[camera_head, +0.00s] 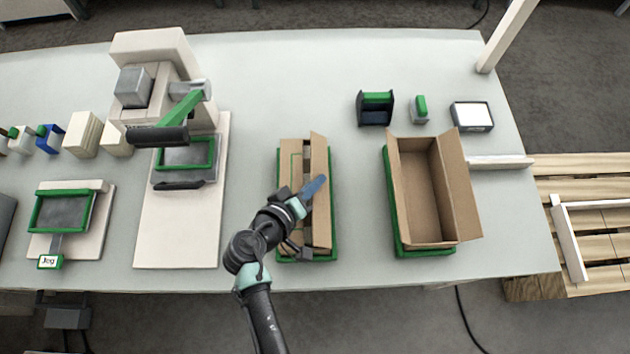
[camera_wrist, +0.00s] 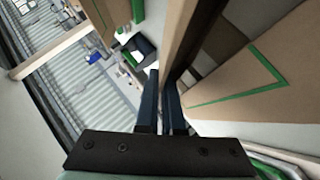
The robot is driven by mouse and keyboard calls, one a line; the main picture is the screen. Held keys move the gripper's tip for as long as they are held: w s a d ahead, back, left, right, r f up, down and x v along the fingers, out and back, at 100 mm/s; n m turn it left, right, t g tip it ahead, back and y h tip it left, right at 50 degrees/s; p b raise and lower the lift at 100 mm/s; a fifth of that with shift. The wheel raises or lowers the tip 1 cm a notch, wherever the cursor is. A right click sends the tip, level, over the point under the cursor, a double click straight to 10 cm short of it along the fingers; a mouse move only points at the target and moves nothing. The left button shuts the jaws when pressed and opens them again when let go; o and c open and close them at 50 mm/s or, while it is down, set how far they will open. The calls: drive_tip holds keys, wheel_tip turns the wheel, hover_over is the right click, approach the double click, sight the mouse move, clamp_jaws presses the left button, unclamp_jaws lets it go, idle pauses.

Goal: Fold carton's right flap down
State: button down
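The carton in front of my arm lies in a green-edged holder (camera_head: 332,165). Its left flap (camera_head: 290,165) lies about flat and bears a green line; this flap also shows in the wrist view (camera_wrist: 265,75). Its right flap (camera_head: 321,220) is tilted, its far end raised, with a dark gap between the flaps. My gripper (camera_head: 319,184) is over the carton at the right flap, its blue fingers close together. In the wrist view its fingertips (camera_wrist: 161,77) are beside a brown cardboard edge (camera_wrist: 180,35); I cannot tell whether they touch. Nothing is seen held.
A second, open, empty-looking carton (camera_head: 428,190) stands to the right in a green holder. Behind are a dark-green bin (camera_head: 376,108), a small green-topped item (camera_head: 420,108) and a tablet (camera_head: 471,116). A white machine (camera_head: 150,52) stands left. The table's middle back is clear.

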drive_tip(key=b, duration=0.1)
drive_tip(key=f+h+b, duration=0.1)
drive_tip(key=b, duration=0.1)
drive_tip(key=shift+a+f+n, duration=0.1)
drive_tip(key=shift+a+n, duration=0.2)
drive_tip(key=shift+n, duration=0.1)
drive_tip(key=shift+n+t+h+b, duration=0.3)
drive_tip(key=shift+t+h+b, duration=0.1)
drive_tip(key=shift+h+b, duration=0.15)
drive_tip(key=shift+r, duration=0.2)
drive_tip(key=c, duration=1)
unclamp_jaws()
drive_tip(key=shift+c, duration=0.2)
